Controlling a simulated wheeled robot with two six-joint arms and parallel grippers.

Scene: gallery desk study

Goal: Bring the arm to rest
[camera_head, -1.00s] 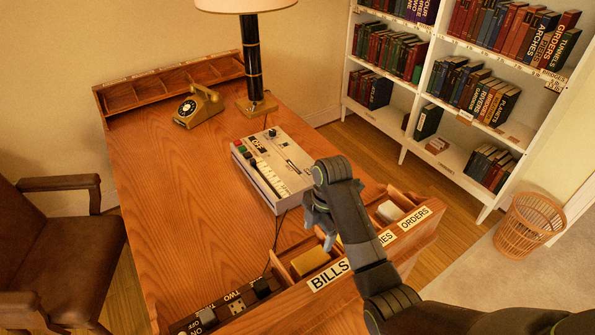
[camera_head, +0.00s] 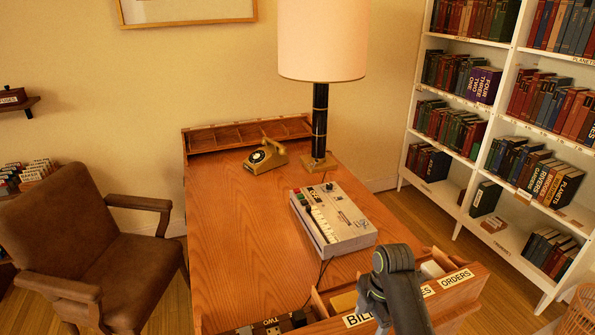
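My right arm comes in at the lower right, dark grey with thin green rings. Its gripper (camera_head: 373,306) points down over the front compartments of the desk (camera_head: 235,240), near the labels BILLS and ORDERS. The fingers are small and partly hidden by the wrist, so I cannot tell whether they are open or shut. I see nothing held in them. My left gripper is not in view.
A grey keyed machine (camera_head: 335,220) lies on the desk just behind my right arm. A brown armchair (camera_head: 95,250) is at left, a white bookshelf (camera_head: 455,110) at right. The desk's left half is clear.

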